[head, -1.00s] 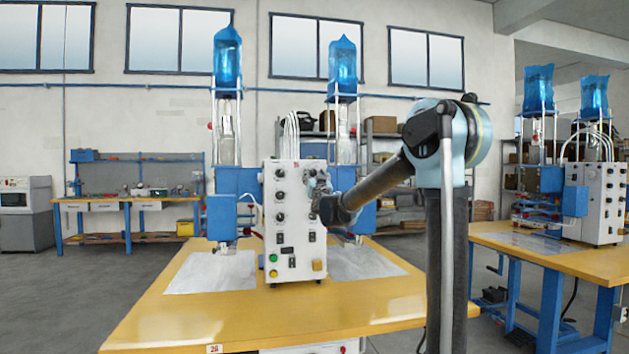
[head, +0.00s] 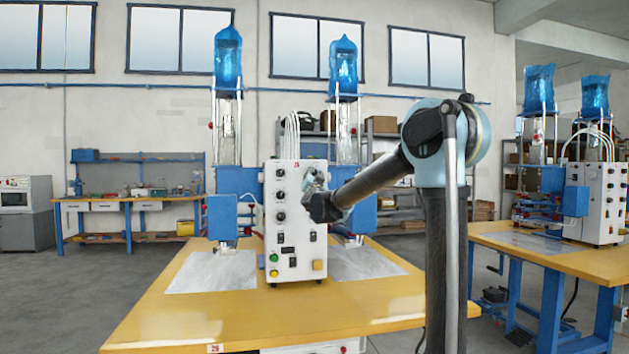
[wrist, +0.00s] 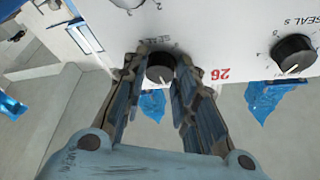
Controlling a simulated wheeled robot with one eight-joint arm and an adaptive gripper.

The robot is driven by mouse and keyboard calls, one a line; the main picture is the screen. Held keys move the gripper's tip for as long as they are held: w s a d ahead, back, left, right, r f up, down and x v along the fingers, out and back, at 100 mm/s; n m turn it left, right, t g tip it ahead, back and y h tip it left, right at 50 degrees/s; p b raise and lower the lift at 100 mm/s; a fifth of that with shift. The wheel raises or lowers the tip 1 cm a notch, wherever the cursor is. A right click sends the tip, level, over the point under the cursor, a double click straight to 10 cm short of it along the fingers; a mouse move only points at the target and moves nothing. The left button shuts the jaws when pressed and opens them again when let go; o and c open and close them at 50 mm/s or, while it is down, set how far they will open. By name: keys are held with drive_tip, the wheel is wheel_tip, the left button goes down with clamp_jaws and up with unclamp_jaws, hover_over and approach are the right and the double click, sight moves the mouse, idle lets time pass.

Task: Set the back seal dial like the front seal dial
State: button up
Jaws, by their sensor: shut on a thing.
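The white control box (head: 296,262) stands on the yellow table with black dials on its face. In the wrist view my gripper (wrist: 160,82) has its fingers on both sides of a black seal dial (wrist: 160,68), shut on it. This dial is near the red 26, and a short white mark shows on its lower edge. Another black dial (wrist: 293,54), by a "SEAL S" label, sits to the right, its white pointer toward the lower left. In the head view my gripper (head: 316,178) is at the upper right of the box and hides the dial it holds.
A further dial (wrist: 128,3) is cut off at the top of the wrist view. Left-column dials (head: 280,195), switches and coloured buttons share the box face. Blue press units flank the box. The front of the yellow table (head: 250,325) is clear.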

drive_tip(key=m+h, duration=0.1)
drive_tip(key=m, duration=0.1)
drive_tip(key=m+h, duration=0.1)
drive_tip(key=m, duration=0.1)
drive_tip(key=shift+r+m+g, duration=0.1)
drive_tip(key=shift+m+g, duration=0.2)
drive_tip(key=shift+m, duration=0.1)
drive_tip(key=shift+m+g+h, duration=0.5)
drive_tip(key=shift+m+h, duration=0.3)
drive_tip(key=shift+m, duration=1)
drive_tip(key=o, duration=1)
drive_tip(key=shift+o, duration=0.2)
drive_tip(key=shift+a, duration=0.1)
drive_tip(key=shift+s, duration=0.25)
drive_tip(key=v, duration=1.1)
drive_tip(key=shift+s, duration=0.2)
